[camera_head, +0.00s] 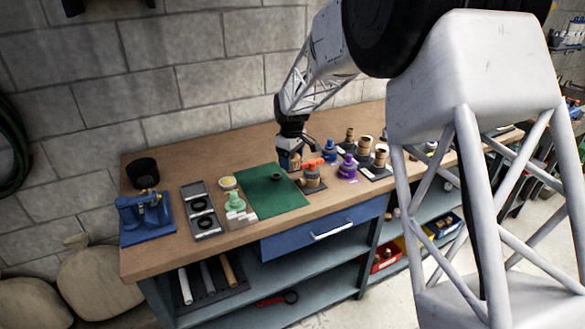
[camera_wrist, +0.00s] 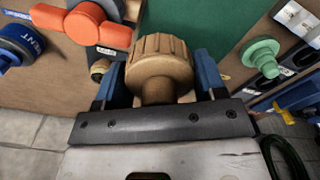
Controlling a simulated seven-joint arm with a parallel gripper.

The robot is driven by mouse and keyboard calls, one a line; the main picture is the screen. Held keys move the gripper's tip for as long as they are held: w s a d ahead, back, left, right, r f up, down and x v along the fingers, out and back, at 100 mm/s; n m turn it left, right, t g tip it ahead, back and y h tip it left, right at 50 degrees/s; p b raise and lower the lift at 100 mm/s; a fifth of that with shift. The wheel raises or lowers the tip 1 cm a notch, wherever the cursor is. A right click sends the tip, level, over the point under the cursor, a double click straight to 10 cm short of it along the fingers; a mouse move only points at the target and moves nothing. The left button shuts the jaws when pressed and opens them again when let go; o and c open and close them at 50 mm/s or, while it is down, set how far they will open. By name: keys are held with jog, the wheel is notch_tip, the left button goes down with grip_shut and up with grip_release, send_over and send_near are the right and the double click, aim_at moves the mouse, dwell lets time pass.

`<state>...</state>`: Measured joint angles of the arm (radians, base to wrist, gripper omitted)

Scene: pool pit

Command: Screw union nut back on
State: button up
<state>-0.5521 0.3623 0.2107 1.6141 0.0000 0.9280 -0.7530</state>
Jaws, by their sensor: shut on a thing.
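My gripper (camera_wrist: 158,78) is shut on a tan ribbed union nut (camera_wrist: 158,62), with one blue finger on each side of it. In the head view my gripper (camera_head: 290,158) is above the back right part of the green mat (camera_head: 262,197), and the nut is mostly hidden there. A valve with an orange handle (camera_head: 313,164) stands just right of the mat. The orange handle also shows at the upper left of the wrist view (camera_wrist: 88,22). The nut is apart from this valve. A small dark ring (camera_head: 276,176) lies on the mat.
A green fitting (camera_head: 234,202) and a tray with dark rings (camera_head: 202,208) are left of the mat. A blue vise (camera_head: 146,218) stands at the far left. Blue (camera_head: 330,151) and purple (camera_head: 348,166) fittings crowd the right. The mat's front is clear.

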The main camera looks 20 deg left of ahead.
jog(key=shift+w+a+r, duration=0.1)
jog(key=shift+w+a, duration=0.65)
jog(key=shift+w, duration=1.8)
jog(key=shift+w+a+r, duration=0.1)
jog(key=shift+w+a, duration=0.6)
jog(key=shift+w, duration=1.85)
jog(key=shift+w+a+r, duration=0.1)
jog(key=shift+w+a, duration=0.65)
jog(key=shift+w, duration=1.8)
jog(key=shift+f, duration=0.1)
jog(key=shift+f, duration=1.65)
jog(key=shift+f, duration=2.4)
